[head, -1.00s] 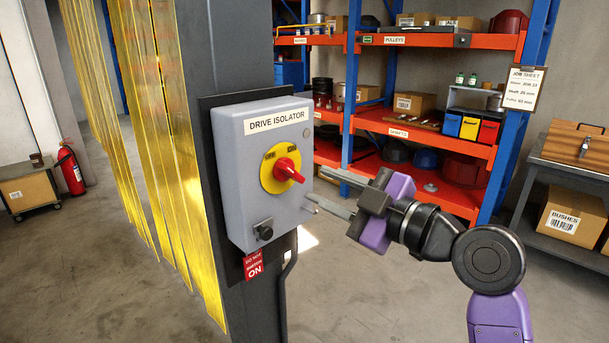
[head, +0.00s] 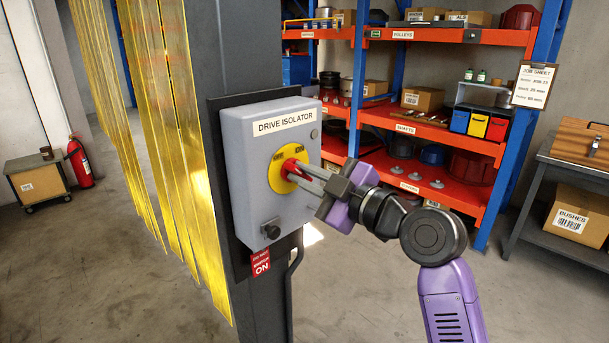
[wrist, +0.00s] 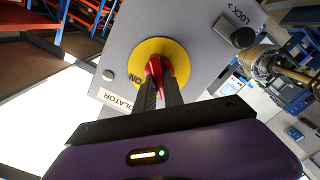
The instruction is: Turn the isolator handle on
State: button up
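The drive isolator is a grey box (head: 240,165) on a dark column, with a yellow round plate (head: 279,180) marked OFF and ON. The red handle (head: 289,166) sits at the plate's centre, partly hidden by my fingers; its exact angle is hard to tell. My gripper (head: 301,174) reaches in from the right with its fingers close together at the handle. In the wrist view the red handle (wrist: 153,68) lies between the two dark fingers of my gripper (wrist: 159,88), which look shut on it. ON shows on the plate beside them.
A black knob (head: 271,229) is low on the box front, with a LOCK label in the wrist view. A red tag (head: 261,262) hangs below. Yellow strip curtains (head: 180,170) hang at left; orange shelving (head: 430,130) stands behind my arm.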

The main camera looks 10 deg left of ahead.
grip_shut()
jog(key=shift+m, duration=0.3)
jog(key=m, duration=0.2)
jog(key=shift+m, duration=0.3)
jog(key=m, duration=0.5)
jog(key=shift+w+d+r+p, duration=0.1)
jog(key=shift+w+p, duration=0.05)
jog(key=shift+p, duration=0.2)
jog(key=shift+w+d+m+p, duration=0.1)
jog(key=shift+m+p, duration=1)
jog(key=shift+m, duration=1.3)
jog(key=shift+w+d+m+p, duration=0.1)
jog(key=shift+m+p, duration=0.95)
jog(key=shift+m, duration=1.35)
jog(key=shift+f, duration=0.25)
